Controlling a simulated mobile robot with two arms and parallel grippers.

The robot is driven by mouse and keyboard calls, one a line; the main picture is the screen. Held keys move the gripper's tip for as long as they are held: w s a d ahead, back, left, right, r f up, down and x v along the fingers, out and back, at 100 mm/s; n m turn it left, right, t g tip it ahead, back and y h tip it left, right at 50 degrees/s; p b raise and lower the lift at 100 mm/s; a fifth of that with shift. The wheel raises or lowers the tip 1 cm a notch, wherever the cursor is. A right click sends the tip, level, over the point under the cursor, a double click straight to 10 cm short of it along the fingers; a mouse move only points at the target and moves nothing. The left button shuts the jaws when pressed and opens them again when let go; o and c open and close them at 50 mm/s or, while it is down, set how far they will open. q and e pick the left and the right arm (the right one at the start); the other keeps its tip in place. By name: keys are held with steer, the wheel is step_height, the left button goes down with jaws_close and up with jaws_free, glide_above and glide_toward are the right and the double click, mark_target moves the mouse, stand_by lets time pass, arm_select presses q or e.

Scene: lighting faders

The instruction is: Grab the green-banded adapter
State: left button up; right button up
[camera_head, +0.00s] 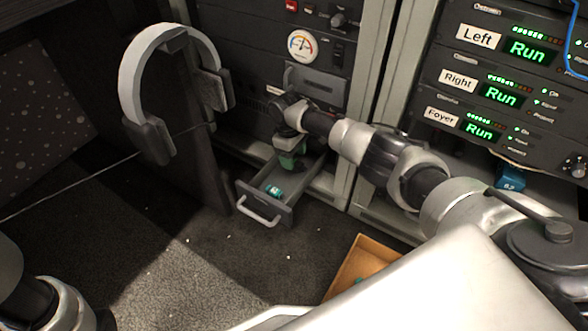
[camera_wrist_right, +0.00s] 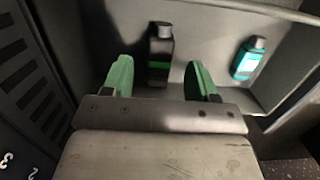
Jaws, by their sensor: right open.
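The green-banded adapter (camera_wrist_right: 160,48) is a small black, bottle-shaped piece with a green band near its lower end. In the right wrist view it lies in the open drawer (camera_head: 284,212), just beyond and between my fingertips. My right gripper (camera_head: 290,160) reaches down into the back of the drawer. In the wrist view its two green fingers (camera_wrist_right: 159,76) are spread apart, with nothing gripped. In the head view the adapter is hidden by my gripper. My left gripper is out of view; only part of my left arm shows at the lower left.
A teal piece with a pale label (camera_wrist_right: 246,60) lies in the drawer to the right of the adapter; it also shows in the head view (camera_head: 273,191). Drawer walls are close around my gripper. Headphones (camera_head: 146,75) hang at left. An orange-brown tray (camera_head: 358,262) sits on the floor.

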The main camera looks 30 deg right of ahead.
step_height(320, 180, down, 3)
steer(key=shift+s+d+r+b, duration=0.1)
steer(key=shift+s+b, duration=0.05)
steer(key=shift+b, duration=0.5)
steer(key=shift+r, duration=0.1)
steer(key=c, duration=1)
steer(key=shift+r, duration=0.1)
